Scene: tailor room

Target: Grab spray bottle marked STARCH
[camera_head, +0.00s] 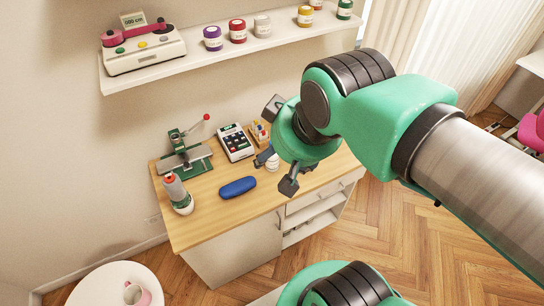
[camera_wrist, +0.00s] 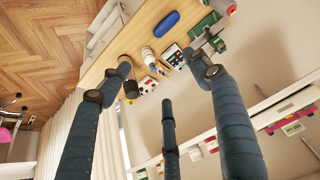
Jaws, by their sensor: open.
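In the wrist view a part of a white-and-green object, probably the same bottle, shows at the top edge (camera_wrist: 224,5). My gripper (camera_head: 278,148) is open and empty, high over the right part of the cabinet, well to the right of the bottle. Its three dark fingers (camera_wrist: 165,85) are spread in the wrist view.
A blue case (camera_head: 238,187) lies between the bottle and my gripper. A green press (camera_head: 186,157) with a red-knobbed lever stands behind the bottle. A calculator (camera_head: 236,143) and a white container (camera_head: 272,162) are farther right. A wall shelf (camera_head: 150,76) with jars hangs above.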

